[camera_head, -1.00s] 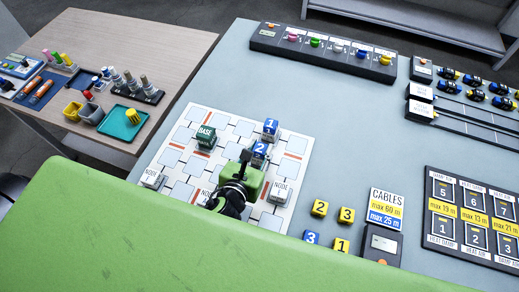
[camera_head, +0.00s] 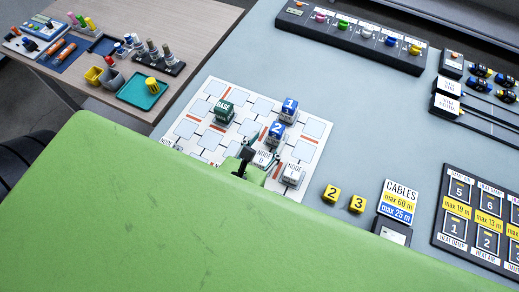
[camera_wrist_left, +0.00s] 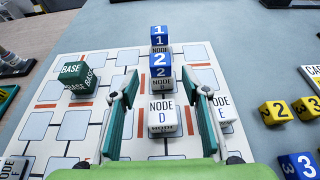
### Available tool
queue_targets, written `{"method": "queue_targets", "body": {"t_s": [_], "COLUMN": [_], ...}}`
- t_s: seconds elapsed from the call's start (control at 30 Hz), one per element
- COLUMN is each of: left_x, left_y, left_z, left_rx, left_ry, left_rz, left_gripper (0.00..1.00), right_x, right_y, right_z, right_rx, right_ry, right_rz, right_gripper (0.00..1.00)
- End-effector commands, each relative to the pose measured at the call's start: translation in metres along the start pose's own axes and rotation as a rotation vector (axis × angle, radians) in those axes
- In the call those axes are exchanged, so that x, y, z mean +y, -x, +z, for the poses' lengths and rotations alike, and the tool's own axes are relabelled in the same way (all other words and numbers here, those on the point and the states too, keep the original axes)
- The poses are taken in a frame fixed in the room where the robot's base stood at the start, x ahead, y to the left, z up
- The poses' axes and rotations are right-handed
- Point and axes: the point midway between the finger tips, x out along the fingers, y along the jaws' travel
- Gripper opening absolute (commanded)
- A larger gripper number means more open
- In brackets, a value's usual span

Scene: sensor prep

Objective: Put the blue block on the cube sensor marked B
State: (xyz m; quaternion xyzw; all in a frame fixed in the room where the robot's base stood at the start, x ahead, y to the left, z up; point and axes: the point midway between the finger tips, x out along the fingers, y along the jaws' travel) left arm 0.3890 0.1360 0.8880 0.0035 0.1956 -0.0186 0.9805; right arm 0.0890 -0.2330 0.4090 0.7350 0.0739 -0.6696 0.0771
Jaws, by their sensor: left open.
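Blue block 2 (camera_head: 277,129) sits on a white node cube on the patterned board; in the left wrist view block 2 (camera_wrist_left: 160,62) covers much of that cube's label, and its letter is hard to read. Blue block 1 (camera_head: 290,104) sits on another node cube just behind. Blue block 3 (camera_wrist_left: 298,165) lies at the lower right in the left wrist view. My left gripper (camera_head: 250,157) is open at the board's front; in the left wrist view its fingers (camera_wrist_left: 164,95) stand either side of the NODE D cube (camera_wrist_left: 162,113). My right gripper is out of view.
The green BASE cube (camera_head: 223,112) stands left on the board (camera_head: 207,90). Node E (camera_head: 292,176) is right of node D. Yellow blocks 2 (camera_head: 331,194) and 3 (camera_head: 357,204) and the CABLES sign (camera_head: 399,201) stand right. Clear table lies behind the board.

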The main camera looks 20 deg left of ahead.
Motion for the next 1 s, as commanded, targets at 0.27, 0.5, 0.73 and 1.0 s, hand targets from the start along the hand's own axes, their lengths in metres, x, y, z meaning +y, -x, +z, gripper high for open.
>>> {"method": "queue_targets", "body": {"t_s": [0.27,0.5,0.73,1.0], "left_x": [0.000,0.000,0.000,0.000], "left_y": [0.036,0.043,0.043,0.042], "left_z": [-0.001,0.001,0.001,0.001], "left_rx": [0.000,-0.001,-0.001,-0.001], "left_ry": [0.002,0.001,0.001,0.001], "left_rz": [-0.001,0.000,0.000,0.000], "left_gripper": [0.42,0.42,0.42,0.42], "right_x": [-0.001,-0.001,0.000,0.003], "right_y": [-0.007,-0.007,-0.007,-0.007], "right_z": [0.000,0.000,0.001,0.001], "right_rx": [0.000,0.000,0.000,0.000], "right_ry": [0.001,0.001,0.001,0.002], "right_rz": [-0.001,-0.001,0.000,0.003], "right_gripper": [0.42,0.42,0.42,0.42]}}
